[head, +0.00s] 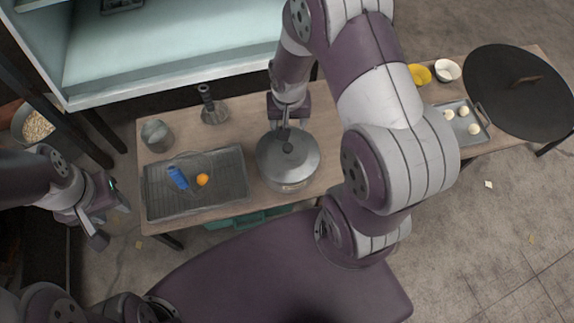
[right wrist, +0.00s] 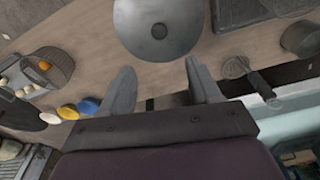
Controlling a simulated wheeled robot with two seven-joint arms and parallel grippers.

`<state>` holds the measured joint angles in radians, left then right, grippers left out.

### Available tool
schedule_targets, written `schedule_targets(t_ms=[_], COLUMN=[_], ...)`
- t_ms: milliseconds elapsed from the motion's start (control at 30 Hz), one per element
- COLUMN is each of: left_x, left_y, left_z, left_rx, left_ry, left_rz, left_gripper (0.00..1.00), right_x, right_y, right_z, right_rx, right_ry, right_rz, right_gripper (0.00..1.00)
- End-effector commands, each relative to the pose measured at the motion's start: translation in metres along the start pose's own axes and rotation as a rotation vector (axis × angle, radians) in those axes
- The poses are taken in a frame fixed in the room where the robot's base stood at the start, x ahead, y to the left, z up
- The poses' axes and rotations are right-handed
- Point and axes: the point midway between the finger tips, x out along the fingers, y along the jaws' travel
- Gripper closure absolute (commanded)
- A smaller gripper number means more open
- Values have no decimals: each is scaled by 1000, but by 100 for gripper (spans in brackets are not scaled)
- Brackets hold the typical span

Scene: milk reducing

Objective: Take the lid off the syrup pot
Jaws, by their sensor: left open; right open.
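The syrup pot (head: 285,178) is a grey metal pot standing on the wooden table. Its round lid (head: 303,150) is on it, with a small dark knob (head: 288,147) in the middle. My right gripper (head: 284,132) is over the far side of the pot, partly hidden by its own arm. In the right wrist view the lid (right wrist: 140,20) and its knob (right wrist: 159,31) lie beyond the open, empty fingers (right wrist: 163,82). My left gripper (head: 112,222) is open and empty, off the left end of the table, away from the pot.
A tray with a wire rack (head: 222,165) holds a blue item (head: 178,177) and an orange ball (head: 202,180), left of the pot. A metal cup (head: 155,135) and a dark-handled tool (head: 212,110) stand behind. Bowls (head: 447,70) and a large black disc (head: 515,95) are at right.

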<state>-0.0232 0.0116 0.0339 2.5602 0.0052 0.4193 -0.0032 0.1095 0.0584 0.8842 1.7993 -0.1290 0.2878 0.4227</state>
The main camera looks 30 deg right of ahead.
Motion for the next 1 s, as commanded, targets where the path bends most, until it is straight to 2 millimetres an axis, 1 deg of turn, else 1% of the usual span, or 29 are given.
schedule_targets(t_ms=[33,200,333,467,567,700,800,1000], left_x=[15,28,38,41,47,65,69,66], left_y=[0,0,0,0,0,0,0,0], left_z=[2,3,4,4,5,7,8,7], left_rx=[0,0,0,0,0,0,0,0], left_ry=[1,2,2,2,2,2,1,2], left_rz=[0,0,0,0,0,0,0,0], left_gripper=[57,57,57,57,57,57,57,57], right_x=[21,58,84,94,106,134,146,144], right_y=[1,2,2,2,2,0,1,0], right_z=[1,1,1,1,3,9,8,7], right_rx=[12,23,24,22,21,20,22,22], right_ry=[0,-1,0,1,-1,-1,0,1], right_rz=[1,2,2,2,2,2,2,1], right_gripper=[38,38,38,38,38,38,38,38])
